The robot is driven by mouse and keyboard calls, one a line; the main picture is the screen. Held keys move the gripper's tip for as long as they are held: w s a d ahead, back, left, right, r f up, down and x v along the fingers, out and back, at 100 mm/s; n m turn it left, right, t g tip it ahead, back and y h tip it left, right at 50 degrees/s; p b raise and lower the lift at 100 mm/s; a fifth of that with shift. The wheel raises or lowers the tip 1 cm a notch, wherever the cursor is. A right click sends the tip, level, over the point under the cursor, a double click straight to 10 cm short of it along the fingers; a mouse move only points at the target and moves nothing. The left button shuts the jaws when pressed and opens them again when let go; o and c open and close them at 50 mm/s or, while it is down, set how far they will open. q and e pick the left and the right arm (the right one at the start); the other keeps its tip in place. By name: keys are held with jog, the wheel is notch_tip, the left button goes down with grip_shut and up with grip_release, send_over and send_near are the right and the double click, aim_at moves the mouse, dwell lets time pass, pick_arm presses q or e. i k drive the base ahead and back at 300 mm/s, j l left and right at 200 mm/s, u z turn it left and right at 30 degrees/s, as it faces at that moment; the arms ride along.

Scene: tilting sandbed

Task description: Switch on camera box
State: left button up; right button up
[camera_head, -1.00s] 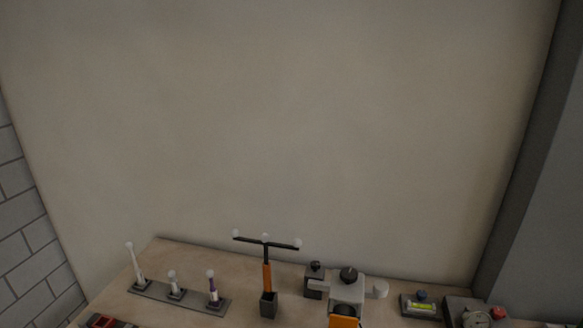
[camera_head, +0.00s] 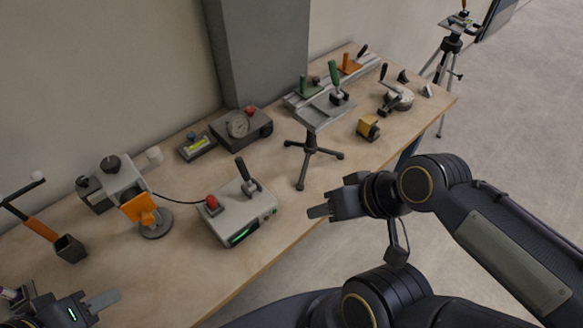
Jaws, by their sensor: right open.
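A light grey box (camera_head: 229,223) stands on the workbench near its front edge. It has a red knob (camera_head: 212,202), a black lever (camera_head: 244,178) tilted up and to the left, and a green lit strip on its front; I take it as the camera box, though no label is readable. A black cable runs from it to a grey device with an orange plate (camera_head: 139,208). My right gripper (camera_head: 320,212) is open and empty, right of the box and apart from it.
A grey pillar (camera_head: 258,50) rises behind. Bare bench lies around the grey box.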

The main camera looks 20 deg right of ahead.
aim_at(239, 163)
jog(key=z, duration=0.45)
jog(key=i+l, duration=0.1)
jog(key=l, duration=0.3)
jog(key=i+l, duration=0.1)
jog(key=l, duration=0.3)
jog(key=i+l, duration=0.1)
jog(key=l, duration=0.35)
